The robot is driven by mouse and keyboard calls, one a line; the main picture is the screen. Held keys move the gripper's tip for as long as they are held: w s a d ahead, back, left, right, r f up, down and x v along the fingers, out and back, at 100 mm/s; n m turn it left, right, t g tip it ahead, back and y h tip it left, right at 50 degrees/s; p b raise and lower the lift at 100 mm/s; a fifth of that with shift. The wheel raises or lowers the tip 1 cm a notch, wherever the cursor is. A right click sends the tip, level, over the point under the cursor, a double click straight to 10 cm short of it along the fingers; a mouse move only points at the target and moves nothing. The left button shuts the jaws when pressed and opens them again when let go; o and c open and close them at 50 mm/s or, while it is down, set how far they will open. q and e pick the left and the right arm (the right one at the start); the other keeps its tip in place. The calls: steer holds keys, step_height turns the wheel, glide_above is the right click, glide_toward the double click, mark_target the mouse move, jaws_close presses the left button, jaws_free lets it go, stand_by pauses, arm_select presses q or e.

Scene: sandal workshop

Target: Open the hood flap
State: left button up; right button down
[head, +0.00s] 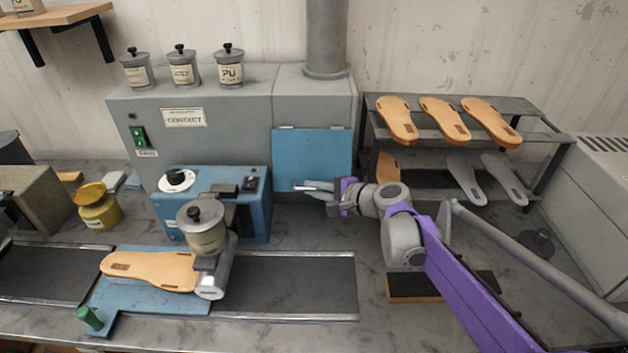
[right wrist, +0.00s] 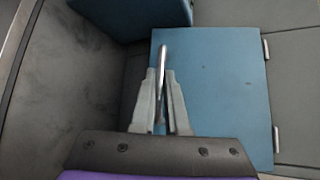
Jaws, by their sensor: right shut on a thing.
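The hood flap (head: 312,155) is a flat blue panel on the front of the grey hood, below the round duct. It hangs down and looks closed or nearly so; I cannot tell if there is a small gap behind it. In the right wrist view the flap (right wrist: 222,95) fills the centre right, with two small hinges at its right edge. My right gripper (head: 318,189) is at the flap's lower edge, its fingers (right wrist: 162,108) shut on the slim metal handle (right wrist: 163,58). My left gripper is not in view.
A blue machine (head: 255,205) stands just left of the flap. A rack (head: 545,137) with several sandal soles stands to the right. A conveyor (head: 290,280) with a sole and a glue pot runs along the front. Several jars stand on the cabinet (head: 235,110).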

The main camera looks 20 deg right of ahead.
arm_select(q)
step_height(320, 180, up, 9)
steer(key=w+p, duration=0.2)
steer(key=p, duration=0.4)
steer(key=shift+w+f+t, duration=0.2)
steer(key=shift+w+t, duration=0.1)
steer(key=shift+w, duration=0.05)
arm_select(e)
steer(key=s+a+r+m+g, duration=0.1)
steer(key=s+r+m+g, duration=0.2)
steer(key=s+r+g, duration=0.3)
steer(key=shift+a+r+m, duration=0.4)
steer(key=shift+r, duration=1.75)
steer(key=shift+s, duration=0.1)
steer(key=c, duration=0.9)
jaws_free()
steer(key=v, duration=1)
steer(key=shift+d+r, duration=0.25)
steer(key=shift+d, duration=0.15)
